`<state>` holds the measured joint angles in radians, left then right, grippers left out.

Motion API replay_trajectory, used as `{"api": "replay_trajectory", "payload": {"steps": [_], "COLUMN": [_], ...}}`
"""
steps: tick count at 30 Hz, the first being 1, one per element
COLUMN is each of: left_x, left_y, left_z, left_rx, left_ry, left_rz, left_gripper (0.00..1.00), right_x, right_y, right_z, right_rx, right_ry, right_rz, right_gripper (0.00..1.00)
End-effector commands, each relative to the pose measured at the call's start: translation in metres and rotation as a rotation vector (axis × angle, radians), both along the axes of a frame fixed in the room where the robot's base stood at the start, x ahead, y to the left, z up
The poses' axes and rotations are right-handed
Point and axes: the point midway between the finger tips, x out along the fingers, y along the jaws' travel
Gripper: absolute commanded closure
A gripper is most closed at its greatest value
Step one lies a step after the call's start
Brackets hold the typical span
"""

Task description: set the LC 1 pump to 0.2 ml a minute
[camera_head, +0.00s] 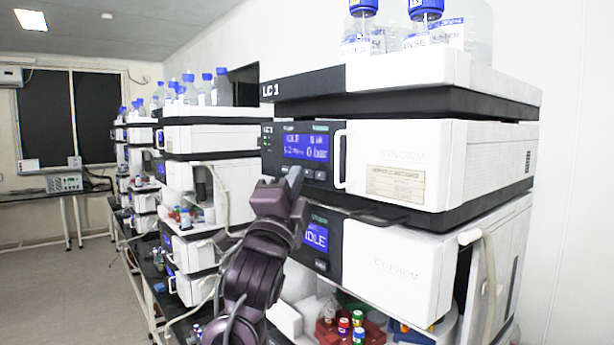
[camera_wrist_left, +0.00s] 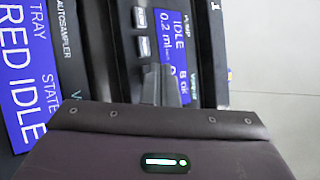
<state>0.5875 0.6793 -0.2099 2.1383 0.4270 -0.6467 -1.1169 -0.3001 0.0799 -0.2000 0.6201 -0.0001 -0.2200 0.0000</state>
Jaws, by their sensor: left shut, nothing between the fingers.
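The LC 1 pump is the white unit (camera_head: 400,165) under the LC 1 label in the head view. Its blue display (camera_head: 306,146) shows IDLE and 0 bar; the wrist view display (camera_wrist_left: 173,45) reads IDLE and 0.2 ml, the rest partly hidden. Grey buttons (camera_head: 320,175) sit below the display; two show in the wrist view (camera_wrist_left: 140,18). My left gripper (camera_head: 293,180) is shut and empty, its fingertips at the panel by the button row. It also shows in the wrist view (camera_wrist_left: 162,82). Whether it touches a button I cannot tell. My right gripper is not in view.
The autosampler (camera_head: 400,265) sits directly below the pump, with its own blue display (camera_head: 315,237). Capped vials (camera_head: 344,325) stand at its foot. Bottles (camera_head: 425,22) stand on top. Other stacks (camera_head: 205,140) line up to the left; the floor (camera_head: 60,285) there is clear.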

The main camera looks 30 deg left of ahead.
Motion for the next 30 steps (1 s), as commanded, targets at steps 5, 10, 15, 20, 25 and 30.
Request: {"api": "replay_trajectory", "payload": {"steps": [5,10,15,20,25,30], "left_x": [-0.006,-0.006,-0.010,-0.025,-0.040,-0.051], "left_y": [0.002,0.002,0.004,0.011,0.017,0.021], "left_z": [0.000,0.000,-0.001,-0.002,-0.002,-0.001], "left_rx": [0.002,0.002,0.002,0.002,0.002,0.002], "left_ry": [0.001,0.000,0.000,0.001,0.001,0.000], "left_rz": [0.002,0.001,0.001,0.002,0.002,0.001], "left_gripper": [1.00,1.00,1.00,1.00,1.00,1.00], "right_x": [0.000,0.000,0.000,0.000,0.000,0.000], "right_y": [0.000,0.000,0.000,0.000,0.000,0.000], "right_z": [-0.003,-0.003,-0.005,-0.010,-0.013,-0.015], "right_rx": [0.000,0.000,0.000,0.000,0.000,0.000], "right_ry": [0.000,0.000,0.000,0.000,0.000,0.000], "right_rz": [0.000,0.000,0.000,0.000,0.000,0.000], "right_gripper": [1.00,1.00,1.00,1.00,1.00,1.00]}}
